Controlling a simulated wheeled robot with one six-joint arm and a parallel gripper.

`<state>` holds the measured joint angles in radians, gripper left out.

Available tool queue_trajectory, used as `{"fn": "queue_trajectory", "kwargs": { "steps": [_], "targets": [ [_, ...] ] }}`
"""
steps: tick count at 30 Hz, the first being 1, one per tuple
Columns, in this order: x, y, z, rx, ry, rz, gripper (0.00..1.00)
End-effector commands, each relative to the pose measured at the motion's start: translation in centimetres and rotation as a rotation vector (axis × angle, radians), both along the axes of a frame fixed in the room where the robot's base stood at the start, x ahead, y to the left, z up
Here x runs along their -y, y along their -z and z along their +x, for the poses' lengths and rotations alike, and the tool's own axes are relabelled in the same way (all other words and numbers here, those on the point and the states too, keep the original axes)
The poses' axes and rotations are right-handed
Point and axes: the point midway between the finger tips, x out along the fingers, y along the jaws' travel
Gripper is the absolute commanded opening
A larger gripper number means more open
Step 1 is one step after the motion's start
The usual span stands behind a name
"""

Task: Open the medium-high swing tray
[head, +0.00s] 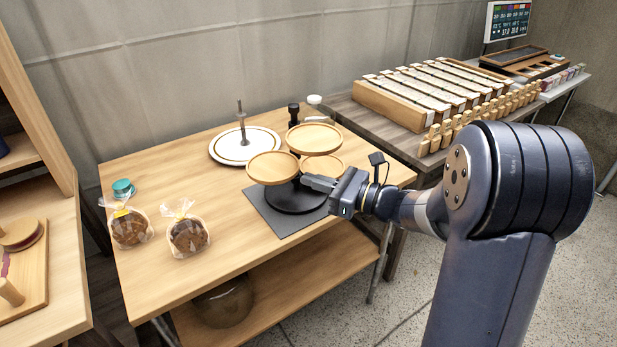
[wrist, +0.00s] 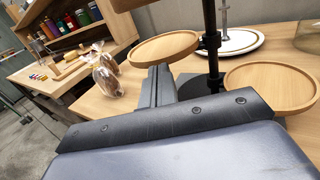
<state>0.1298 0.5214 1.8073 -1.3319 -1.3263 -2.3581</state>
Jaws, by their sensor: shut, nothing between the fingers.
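A black stand on a round black base (head: 296,200) carries three round wooden swing trays at different heights. One tray (head: 273,167) points to the front left, one (head: 314,138) to the back, and a lower one (head: 324,166) to the right, partly covered by the back one. The front-left tray seems to be the middle one in height. In the wrist view it (wrist: 165,47) lies just beyond the fingers, and the low tray (wrist: 275,88) is at right. My gripper (head: 304,180) is shut and empty, close to the front-left tray's right edge. I cannot tell whether they touch.
The stand rests on a grey mat (head: 262,212) on a wooden table. Two bagged loaves (head: 188,236) and a teal item (head: 123,188) are at left. A white plate with a metal post (head: 242,145) stands behind. The table's front middle is clear.

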Motion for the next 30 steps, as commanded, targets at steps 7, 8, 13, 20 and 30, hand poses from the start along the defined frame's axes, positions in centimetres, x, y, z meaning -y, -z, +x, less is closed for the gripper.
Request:
{"fn": "queue_trajectory", "kwargs": {
  "steps": [7,8,13,20,30],
  "targets": [
    [-1.4,0.0,0.7,0.000,0.000,0.000,0.00],
    [-1.4,0.0,0.7,0.000,0.000,0.000,0.00],
    [-1.4,0.0,0.7,0.000,0.001,0.000,0.00],
    [-1.5,0.2,0.7,0.001,0.010,-0.002,0.00],
    [-3.8,0.6,0.0,0.006,0.086,-0.003,0.00]
  ]
}}
